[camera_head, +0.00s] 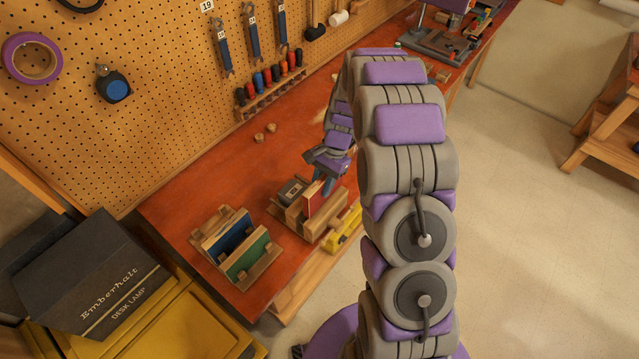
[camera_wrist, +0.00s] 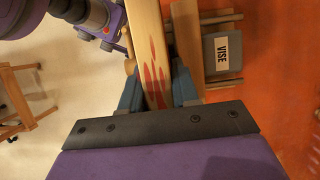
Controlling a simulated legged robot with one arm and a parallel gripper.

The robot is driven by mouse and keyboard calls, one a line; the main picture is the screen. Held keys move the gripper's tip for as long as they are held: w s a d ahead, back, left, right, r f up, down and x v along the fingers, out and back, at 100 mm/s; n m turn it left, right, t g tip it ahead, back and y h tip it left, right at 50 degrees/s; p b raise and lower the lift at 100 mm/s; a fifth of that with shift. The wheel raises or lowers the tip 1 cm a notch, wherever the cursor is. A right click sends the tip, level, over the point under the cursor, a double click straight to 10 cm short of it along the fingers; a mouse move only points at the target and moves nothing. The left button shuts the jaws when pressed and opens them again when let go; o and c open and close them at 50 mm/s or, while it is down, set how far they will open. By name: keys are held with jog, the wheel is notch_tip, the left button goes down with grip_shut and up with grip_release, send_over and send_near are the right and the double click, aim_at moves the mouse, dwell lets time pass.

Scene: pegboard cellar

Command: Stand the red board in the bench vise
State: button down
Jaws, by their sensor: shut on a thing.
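The red board (camera_head: 312,201) stands on edge at the wooden bench vise (camera_head: 292,222), its red face towards the left in the head view. In the wrist view the pale edge of the red board (camera_wrist: 151,45), with red smears, runs up between the fingers. My gripper (camera_head: 324,181) is shut on its upper part; both fingers also show in the wrist view (camera_wrist: 158,88). The vise's grey block labelled VISE (camera_wrist: 222,55) lies to the right of the board there. I cannot tell whether the board's lower edge is seated between the jaws.
A wooden rack (camera_head: 262,268) holding a blue board (camera_head: 228,236) and a green board (camera_head: 246,258) stands left of the vise. A yellow tool (camera_head: 343,230) lies at its right. A black lamp box (camera_head: 95,275) is front left.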

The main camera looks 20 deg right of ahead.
jog(key=shift+d, duration=0.4)
jog(key=a, duration=0.4)
jog(key=c, duration=1.1)
grip_release()
jog(key=shift+d, duration=0.35)
jog(key=o, duration=0.3)
jog(key=shift+a, duration=0.2)
jog(key=shift+o, duration=0.2)
jog(key=shift+a, duration=0.45)
notch_tip(320, 180, up, 10)
jog(key=p, duration=0.4)
send_over(309, 188)
jog(key=w+d, duration=0.1)
jog(key=w, duration=0.1)
jog(key=shift+s, duration=0.15)
